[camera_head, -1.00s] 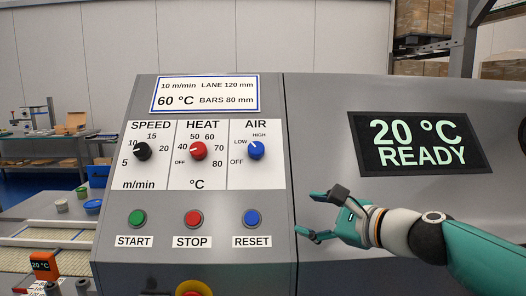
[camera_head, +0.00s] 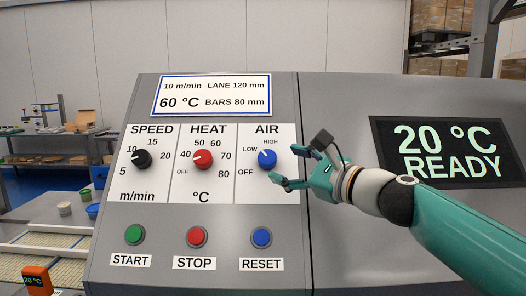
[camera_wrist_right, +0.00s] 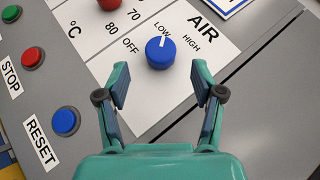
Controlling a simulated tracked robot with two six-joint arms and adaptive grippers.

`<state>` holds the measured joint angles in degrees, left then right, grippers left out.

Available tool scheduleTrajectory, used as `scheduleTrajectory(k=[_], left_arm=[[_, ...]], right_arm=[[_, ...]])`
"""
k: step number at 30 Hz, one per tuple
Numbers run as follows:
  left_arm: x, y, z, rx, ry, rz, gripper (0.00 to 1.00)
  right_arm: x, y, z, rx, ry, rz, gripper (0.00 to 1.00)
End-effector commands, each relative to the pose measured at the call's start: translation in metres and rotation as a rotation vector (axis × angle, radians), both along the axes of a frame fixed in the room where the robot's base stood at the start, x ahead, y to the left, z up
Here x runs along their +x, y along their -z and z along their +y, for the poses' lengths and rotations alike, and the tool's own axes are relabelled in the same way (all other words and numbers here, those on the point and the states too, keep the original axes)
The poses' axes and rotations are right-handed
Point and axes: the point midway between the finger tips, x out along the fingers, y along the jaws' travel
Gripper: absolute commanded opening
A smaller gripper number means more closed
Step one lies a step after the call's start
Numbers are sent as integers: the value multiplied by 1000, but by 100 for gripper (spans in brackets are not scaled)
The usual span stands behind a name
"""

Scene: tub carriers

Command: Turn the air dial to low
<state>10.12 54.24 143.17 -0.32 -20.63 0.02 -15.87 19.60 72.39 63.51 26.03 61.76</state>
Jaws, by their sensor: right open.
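The blue air dial (camera_head: 267,159) is on the control panel under the AIR label, at the right end of a row of dials. It also shows in the right wrist view (camera_wrist_right: 160,53), where its white mark points toward LOW. My right gripper (camera_head: 294,164) is open, just right of the air dial in the head view. In the right wrist view its two fingers (camera_wrist_right: 160,80) are spread wide, with the dial ahead between them and a visible gap on both sides. It holds nothing. My left gripper is not in view.
The red heat dial (camera_head: 202,159) and black speed dial (camera_head: 142,159) are left of the air dial. Green START (camera_head: 134,235), red STOP (camera_head: 195,236) and blue RESET (camera_head: 261,237) buttons sit below. A display (camera_head: 441,152) reads 20 °C READY.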

Motion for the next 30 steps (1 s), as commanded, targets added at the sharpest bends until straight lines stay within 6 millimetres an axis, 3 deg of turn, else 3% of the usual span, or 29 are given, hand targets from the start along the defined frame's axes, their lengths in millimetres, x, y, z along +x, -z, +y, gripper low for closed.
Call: scheduleTrajectory(k=[9, 23, 26, 30], left_arm=[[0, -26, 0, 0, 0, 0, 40], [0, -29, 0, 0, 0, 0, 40], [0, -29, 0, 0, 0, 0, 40], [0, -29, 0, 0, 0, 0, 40]], right_arm=[[43, -2, 37, -1, 1, 1, 67], [54, 0, 46, -1, 4, -1, 67], [54, 0, 46, -1, 4, -1, 56], [54, 0, 46, -1, 4, -1, 32]])
